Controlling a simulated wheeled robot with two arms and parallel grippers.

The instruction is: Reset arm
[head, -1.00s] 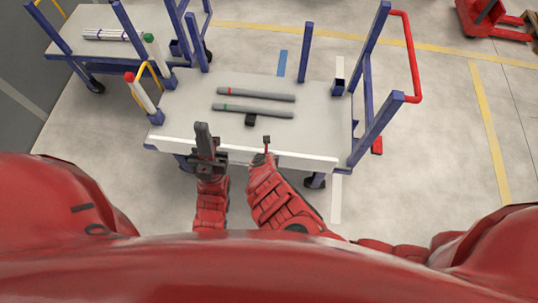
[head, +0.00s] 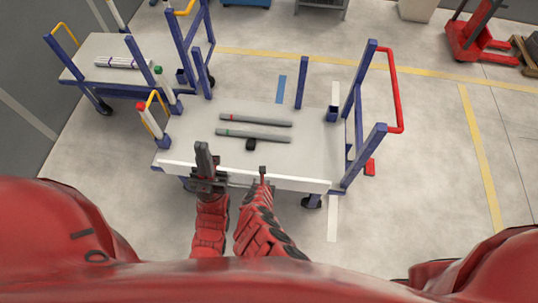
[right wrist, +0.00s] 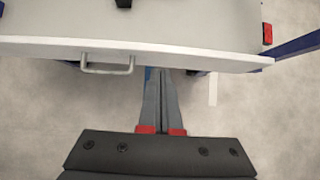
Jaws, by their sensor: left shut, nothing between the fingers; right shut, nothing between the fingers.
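My left gripper (head: 204,160) is shut and empty at the cart's near edge in the head view. My right gripper (head: 263,174) is to its right, also at the near edge; its fingers show shut and empty in the right wrist view (right wrist: 161,92), in front of the cart's edge. Two grey pipes lie side by side on the cart top (head: 310,155): one with a red band (head: 256,120) farther back, one with a green band (head: 254,135) nearer. Both grippers are apart from the pipes.
A small black block (head: 250,145) sits just in front of the pipes. Blue posts (head: 301,83) and a red handle (head: 395,90) rise from the cart. The floor to the right is open.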

